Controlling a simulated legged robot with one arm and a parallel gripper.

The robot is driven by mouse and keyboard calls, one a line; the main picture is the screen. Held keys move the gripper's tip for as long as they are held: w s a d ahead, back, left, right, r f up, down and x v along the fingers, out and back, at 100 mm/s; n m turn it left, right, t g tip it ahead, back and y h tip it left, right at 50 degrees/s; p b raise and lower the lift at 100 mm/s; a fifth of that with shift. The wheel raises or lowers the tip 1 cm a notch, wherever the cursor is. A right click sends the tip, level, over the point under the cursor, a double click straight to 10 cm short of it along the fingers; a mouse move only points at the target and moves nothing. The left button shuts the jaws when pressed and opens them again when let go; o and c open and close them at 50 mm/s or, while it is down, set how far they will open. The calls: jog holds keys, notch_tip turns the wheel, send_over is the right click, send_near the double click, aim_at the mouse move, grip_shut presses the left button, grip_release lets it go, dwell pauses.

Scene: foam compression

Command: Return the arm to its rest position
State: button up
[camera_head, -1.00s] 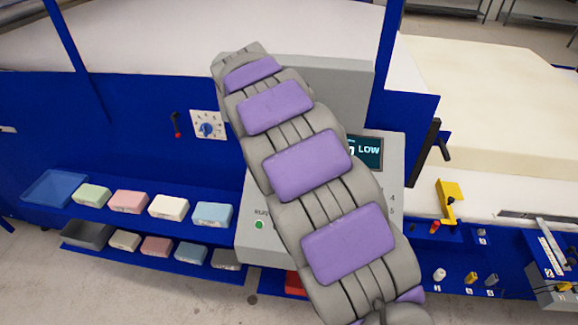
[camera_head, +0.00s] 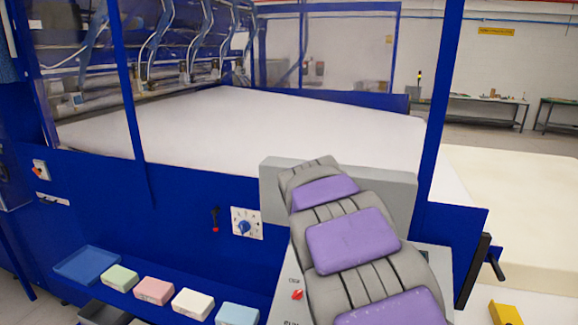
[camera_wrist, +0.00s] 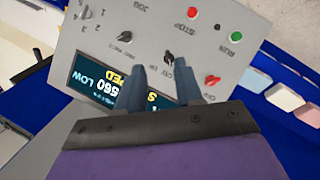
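My arm, grey with purple pads, extends over the machine's front in the head view and covers much of the grey control panel (camera_head: 283,303). My gripper (camera_wrist: 160,66) shows in the wrist view with its two dark fingers apart. Nothing is between them. The control panel (camera_wrist: 235,62) fills the space beyond the fingers in that view. It carries a red STOP button (camera_wrist: 193,13), a green RUN button (camera_wrist: 236,37), knobs and a lit display (camera_wrist: 92,84) partly hidden by a finger. Whether the fingers touch the panel is unclear. The gripper is not visible in the head view.
A blue shelf (camera_head: 205,290) holds a blue tray (camera_head: 88,265) and several coloured foam blocks left of the panel. A blue post (camera_head: 441,100) and black handle (camera_head: 495,268) stand to the right.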

jog(key=s+d+f+m+y+b, duration=0.1)
jog(key=s+f, duration=0.4)
jog(key=s, duration=0.7)
jog(key=s+d+f+g+y+b, duration=0.1)
jog(key=s+f+b, duration=0.3)
jog(key=s, duration=0.8)
jog(key=s+d+f+m+g+y+b, duration=0.1)
jog(key=s+f+b, duration=0.2)
jog(key=s, duration=0.9)
notch_tip(320, 180, down, 3)
jog(key=shift+m+y, duration=0.3)
